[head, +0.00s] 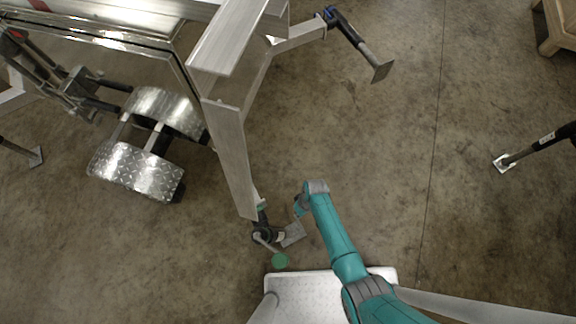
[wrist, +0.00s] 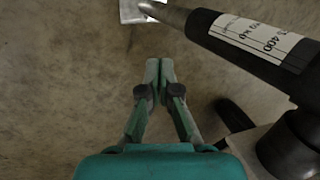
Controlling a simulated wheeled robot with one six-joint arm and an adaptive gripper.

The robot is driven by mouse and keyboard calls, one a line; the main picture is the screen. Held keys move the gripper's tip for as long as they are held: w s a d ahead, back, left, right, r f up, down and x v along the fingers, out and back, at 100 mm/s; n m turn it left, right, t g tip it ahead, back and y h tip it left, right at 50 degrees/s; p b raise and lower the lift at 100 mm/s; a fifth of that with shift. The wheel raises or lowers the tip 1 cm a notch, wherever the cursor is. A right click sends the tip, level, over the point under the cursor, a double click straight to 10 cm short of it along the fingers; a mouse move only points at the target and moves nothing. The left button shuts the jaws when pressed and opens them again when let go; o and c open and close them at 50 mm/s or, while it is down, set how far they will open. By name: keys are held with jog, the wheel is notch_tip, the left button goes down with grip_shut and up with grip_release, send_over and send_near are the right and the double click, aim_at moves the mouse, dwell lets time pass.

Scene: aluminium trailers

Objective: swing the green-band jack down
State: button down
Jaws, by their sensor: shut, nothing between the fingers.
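The green-band jack (head: 265,232) is at the near end of the trailer's frame beam in the head view. A little green shows where it meets the beam. Its foot plate (head: 293,234) juts to the right. In the wrist view its dark tube with a white label (wrist: 255,42) slants across the upper right, with the metal foot plate (wrist: 133,12) at the top. My gripper (head: 298,209) is just right of the jack, apart from it. In the wrist view my gripper (wrist: 158,66) has its fingertips together and empty, beside the tube. The jack's pivot is partly hidden.
A blue-marked jack (head: 350,35) is on the far frame arm, and another jack (head: 530,150) is at the right. Trailer wheels with fenders (head: 165,108) are at the left. Floor right of the beam is clear.

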jog(key=s+a+f, duration=0.3)
jog(key=a+f, duration=0.1)
jog(key=f, duration=0.3)
jog(key=shift+s+a+f, duration=0.2)
jog(key=shift+s, duration=0.05)
dwell(0.4)
